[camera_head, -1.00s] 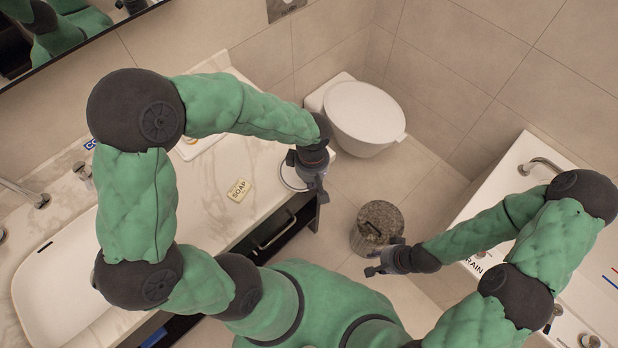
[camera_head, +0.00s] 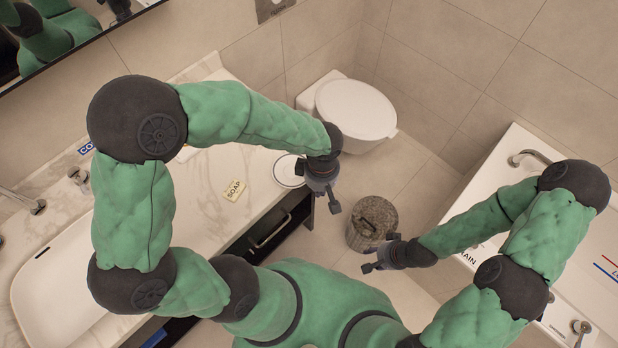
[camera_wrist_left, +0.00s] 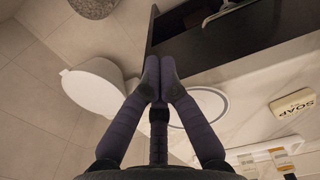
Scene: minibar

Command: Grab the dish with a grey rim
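The dish (camera_head: 285,174), white and round with a grey rim, lies on the marble counter near its right end. My left wrist partly covers it in the head view. My right gripper (camera_head: 369,259) is low, beside the bin, apparently open and empty.
A bar of soap (camera_head: 235,190) lies on the counter left of the dish. The basin (camera_head: 70,280) is further left. A toilet (camera_head: 355,108) stands beyond, and a round stone-look bin (camera_head: 373,218) stands on the floor. A white tub (camera_head: 510,150) is at right.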

